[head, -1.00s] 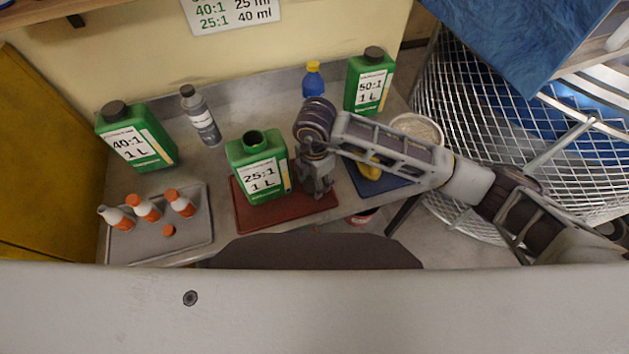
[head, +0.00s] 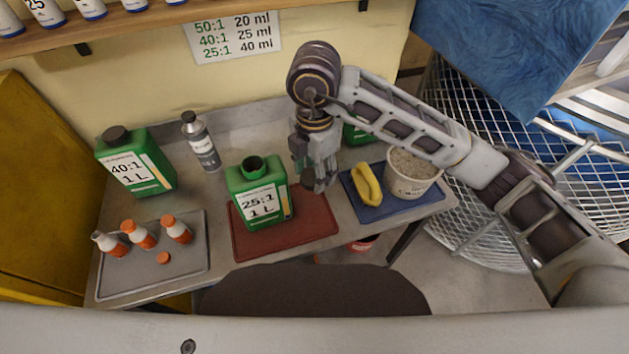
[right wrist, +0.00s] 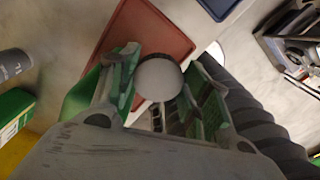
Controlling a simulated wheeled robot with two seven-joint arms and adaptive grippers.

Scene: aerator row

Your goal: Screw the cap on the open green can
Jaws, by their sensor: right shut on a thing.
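The open green can (head: 259,198), labelled 25:1 1 L, stands upright on the red mat (head: 309,229) with its dark mouth uncovered. My right gripper (head: 315,169) is shut on a dark round cap (head: 308,181), held in the air to the right of the can and apart from it. In the right wrist view the cap (right wrist: 158,80) shows as a grey disc between the fingers. Part of the can (right wrist: 80,96) shows there behind the left finger. My left gripper is in neither view.
A capped 40:1 can (head: 139,169) and a grey bottle (head: 203,146) stand to the left. A blue mat (head: 372,211) carries a yellow object (head: 367,184) and a white tub (head: 413,181). Another green can is mostly hidden behind my arm.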

